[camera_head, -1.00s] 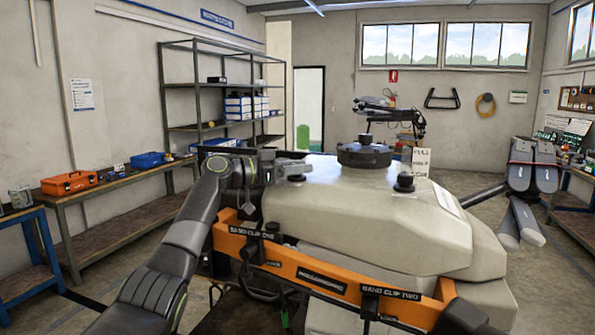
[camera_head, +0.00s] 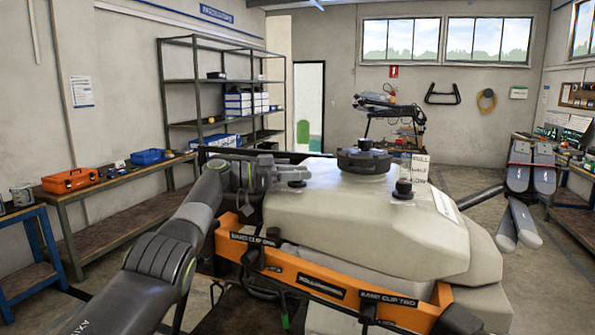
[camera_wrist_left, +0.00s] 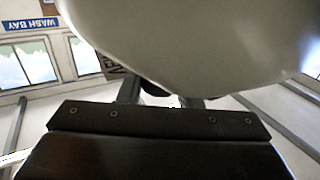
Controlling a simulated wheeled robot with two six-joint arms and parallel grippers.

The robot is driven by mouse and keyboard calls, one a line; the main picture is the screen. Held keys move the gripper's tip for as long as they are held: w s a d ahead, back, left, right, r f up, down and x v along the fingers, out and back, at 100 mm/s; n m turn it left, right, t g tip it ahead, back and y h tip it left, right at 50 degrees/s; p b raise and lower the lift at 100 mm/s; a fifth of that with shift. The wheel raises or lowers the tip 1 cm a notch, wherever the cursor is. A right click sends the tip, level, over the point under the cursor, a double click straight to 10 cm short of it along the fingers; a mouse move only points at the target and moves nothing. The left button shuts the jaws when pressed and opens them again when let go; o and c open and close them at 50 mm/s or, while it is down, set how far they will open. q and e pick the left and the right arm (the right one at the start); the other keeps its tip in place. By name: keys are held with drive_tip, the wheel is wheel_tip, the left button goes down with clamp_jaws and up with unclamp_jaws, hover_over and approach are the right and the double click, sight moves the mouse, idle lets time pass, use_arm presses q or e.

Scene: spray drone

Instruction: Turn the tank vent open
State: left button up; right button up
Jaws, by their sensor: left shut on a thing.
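The big cream tank (camera_head: 370,222) fills the middle of the head view, with a wide round black cap (camera_head: 363,161) on top. A small dark knob, which I take for the vent (camera_head: 297,183), sits on the tank's left top. My left gripper (camera_head: 294,174) reaches in from the left at that knob and is shut on it. In the left wrist view the two fingers (camera_wrist_left: 160,98) close around a dark piece below the pale tank surface (camera_wrist_left: 190,40); most of it is hidden. My right gripper is not in view.
A second black knob (camera_head: 403,189) stands on the tank's right, beside a clear-backed label (camera_head: 420,170). An orange band (camera_head: 320,280) with clips runs along the tank's front. Folded drone arms (camera_head: 530,190) stick out at the right. A bench (camera_head: 120,215) stands at left.

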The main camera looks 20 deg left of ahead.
use_arm(q)
drive_tip(key=shift+f, duration=0.15)
idle(0.3)
drive_tip(key=o, duration=1)
drive_tip(key=shift+c, duration=0.2)
drive_tip(key=shift+r, duration=0.7)
wheel_tip(320, 180, up, 4)
drive_tip(key=shift+r+p, duration=0.2)
drive_tip(key=shift+p, duration=0.4)
wheel_tip(320, 180, up, 3)
drive_tip(key=p, duration=0.3)
drive_tip(key=shift+r+p, duration=0.65)
drive_tip(key=shift+p, duration=0.15)
